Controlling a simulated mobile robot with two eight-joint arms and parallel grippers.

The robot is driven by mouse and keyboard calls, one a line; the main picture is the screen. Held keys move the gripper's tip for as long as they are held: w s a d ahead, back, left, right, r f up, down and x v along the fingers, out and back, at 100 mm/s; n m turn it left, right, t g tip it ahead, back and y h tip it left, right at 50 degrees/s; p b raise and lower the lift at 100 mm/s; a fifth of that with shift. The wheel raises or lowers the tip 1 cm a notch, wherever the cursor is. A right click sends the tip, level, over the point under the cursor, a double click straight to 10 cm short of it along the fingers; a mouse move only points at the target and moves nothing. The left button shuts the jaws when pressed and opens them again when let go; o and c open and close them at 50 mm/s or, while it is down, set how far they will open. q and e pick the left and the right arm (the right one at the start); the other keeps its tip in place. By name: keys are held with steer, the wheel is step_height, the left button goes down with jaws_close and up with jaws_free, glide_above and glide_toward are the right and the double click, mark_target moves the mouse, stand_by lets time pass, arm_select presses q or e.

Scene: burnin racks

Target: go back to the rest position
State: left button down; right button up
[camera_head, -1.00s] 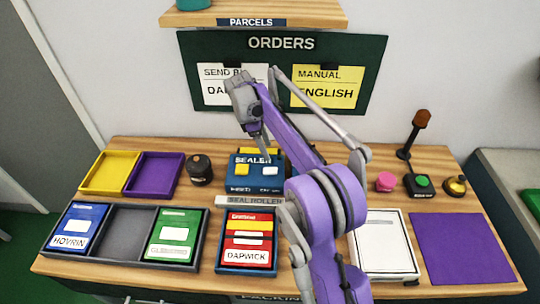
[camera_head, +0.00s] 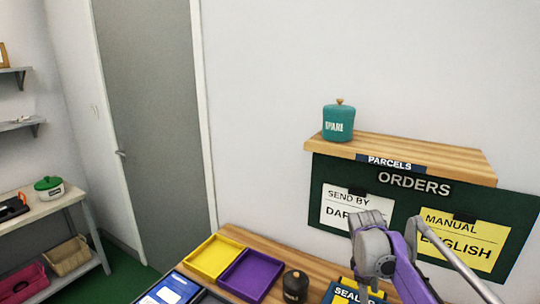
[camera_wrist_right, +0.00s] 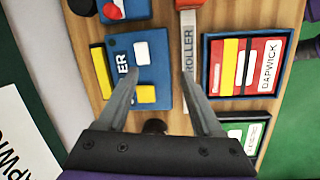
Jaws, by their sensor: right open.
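My right gripper (camera_wrist_right: 160,92) is open in the right wrist view, its two grey fingers spread with nothing held between them. It hangs above the bench, over the blue sealer (camera_wrist_right: 133,48) and beside the grey seal roller bar (camera_wrist_right: 188,60). In the head view the right gripper (camera_head: 374,262) shows at lower right, in front of the orders board (camera_head: 403,198) and above the sealer (camera_head: 348,295). Its fingertips are hard to make out there. My left gripper is in neither view.
The red Dapwick manual (camera_wrist_right: 262,62) lies in a blue tray right of the roller in the wrist view. In the head view, yellow (camera_head: 213,258) and purple (camera_head: 250,274) trays and a dark round pot (camera_head: 295,286) stand on the bench. A parcels shelf (camera_head: 420,155) juts out above the board.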

steer(key=s+a+f+m+t, duration=0.2)
steer(key=s+a+m, duration=0.1)
steer(key=s, duration=0.5)
steer(key=s+a+f+m+t+y, duration=0.1)
steer(key=s+a+f+m, duration=0.2)
steer(key=s, duration=0.6)
steer(key=s+a+f+m+t+y, duration=0.1)
steer(key=s+a+f+m+t, duration=0.1)
steer(key=s, duration=0.6)
steer(key=shift+s+a+f+m+t, duration=0.15)
steer(key=shift+a+f+m, duration=0.2)
steer(key=shift+a, duration=0.1)
steer(key=shift+s+a+f+m+t, duration=0.1)
steer(key=shift+a+f+m+t, duration=0.05)
steer(key=shift+a+f+m, duration=0.25)
